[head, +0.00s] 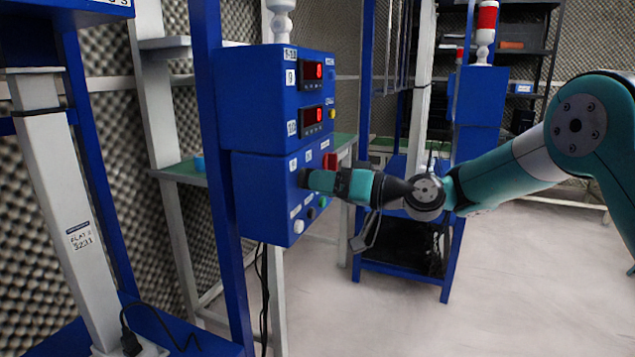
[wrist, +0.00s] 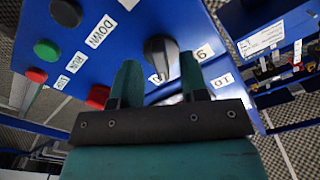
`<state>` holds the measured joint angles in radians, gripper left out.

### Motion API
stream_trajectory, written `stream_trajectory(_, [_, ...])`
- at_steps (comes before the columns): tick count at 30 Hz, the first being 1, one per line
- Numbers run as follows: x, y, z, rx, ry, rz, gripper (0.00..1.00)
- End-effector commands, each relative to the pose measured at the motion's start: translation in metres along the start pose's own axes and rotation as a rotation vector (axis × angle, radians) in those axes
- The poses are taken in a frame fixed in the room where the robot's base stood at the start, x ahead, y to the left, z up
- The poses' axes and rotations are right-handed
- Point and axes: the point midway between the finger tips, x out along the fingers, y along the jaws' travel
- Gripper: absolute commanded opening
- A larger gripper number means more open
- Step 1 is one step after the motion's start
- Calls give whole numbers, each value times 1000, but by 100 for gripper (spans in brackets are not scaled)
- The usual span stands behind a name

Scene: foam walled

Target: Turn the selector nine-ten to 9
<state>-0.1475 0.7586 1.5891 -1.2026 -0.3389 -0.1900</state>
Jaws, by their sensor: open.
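The selector is a dark knob (wrist: 160,55) on the blue panel face in the wrist view, with a white label partly showing below it. Labels reading 9 (wrist: 205,52) and 10 (wrist: 222,80) sit to its right, rotated in this view. My gripper (wrist: 160,68) is open, with one finger on each side of the knob in the picture. I cannot tell whether the fingers touch it. In the head view my gripper (head: 318,181) reaches the front of the blue box (head: 262,190) from the right, and its fingers partly hide the knob. Which label the knob points to is unclear.
Several buttons share the panel: a green one (wrist: 47,50), a red one (wrist: 36,75) and a red piece (wrist: 97,96) close to my left finger. Two red displays (head: 312,71) are above. Floor (head: 400,320) is clear at front right.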

Motion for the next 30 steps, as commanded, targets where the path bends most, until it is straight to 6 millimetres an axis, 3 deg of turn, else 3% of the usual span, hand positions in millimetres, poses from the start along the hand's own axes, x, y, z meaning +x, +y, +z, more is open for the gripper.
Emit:
stream_trajectory(6, [17, 0, -1, 0, 2, -1, 40])
stream_trajectory(14, [18, 0, -1, 1, 2, 0, 40])
stream_trajectory(20, [18, 0, -1, 1, 1, 0, 0])
stream_trajectory(30, [17, 1, 1, -27, 2, 0, 0])
